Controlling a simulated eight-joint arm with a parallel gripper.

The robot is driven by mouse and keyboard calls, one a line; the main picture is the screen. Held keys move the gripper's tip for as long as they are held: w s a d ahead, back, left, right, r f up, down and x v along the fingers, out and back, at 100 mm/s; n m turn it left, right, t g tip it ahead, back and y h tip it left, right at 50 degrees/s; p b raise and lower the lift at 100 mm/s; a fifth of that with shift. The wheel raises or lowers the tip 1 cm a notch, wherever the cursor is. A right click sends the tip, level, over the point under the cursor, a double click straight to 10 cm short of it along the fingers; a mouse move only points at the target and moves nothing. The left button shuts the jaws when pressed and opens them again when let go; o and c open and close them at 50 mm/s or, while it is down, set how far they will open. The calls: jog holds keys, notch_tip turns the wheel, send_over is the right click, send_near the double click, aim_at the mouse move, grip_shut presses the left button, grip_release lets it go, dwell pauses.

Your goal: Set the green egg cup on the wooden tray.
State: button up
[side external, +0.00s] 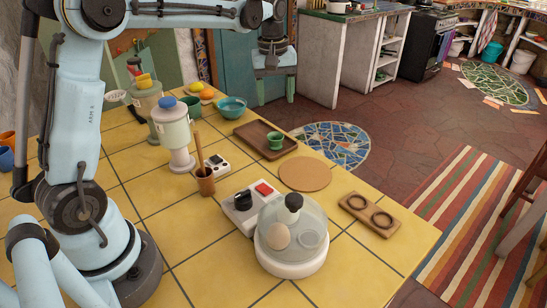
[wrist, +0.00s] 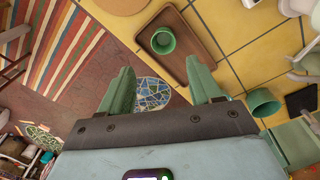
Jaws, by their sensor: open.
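The green egg cup (side external: 275,141) stands upright on the wooden tray (side external: 250,130), toward its right part. In the wrist view the cup (wrist: 163,42) shows from above, inside the rim of the tray (wrist: 188,62). My gripper (side external: 275,94) hangs above and behind the tray in the side view, with its fingers pointing down, apart and empty. In the wrist view the open fingers of my gripper (wrist: 163,80) are clear of the cup, with a gap between them and it.
A teal bowl (side external: 231,107) sits close behind the tray. A blue-lidded canister (side external: 174,126) stands left of it. A round mat (side external: 305,174), a board with two rings (side external: 370,214) and a domed appliance (side external: 291,250) are nearer the front. The counter drops to the floor at right.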

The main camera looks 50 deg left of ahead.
jog(key=s+d+m+t, duration=0.3)
jog(key=s+d+m, duration=0.2)
jog(key=s, duration=0.3)
jog(key=s+d+f+m+t, duration=0.1)
jog(key=s+d+m+t, duration=0.2)
jog(key=s, duration=0.6)
jog(key=d+m, duration=0.2)
jog(key=m, duration=0.1)
jog(key=shift+s+f+m, duration=0.25)
jog(key=shift+m, duration=0.05)
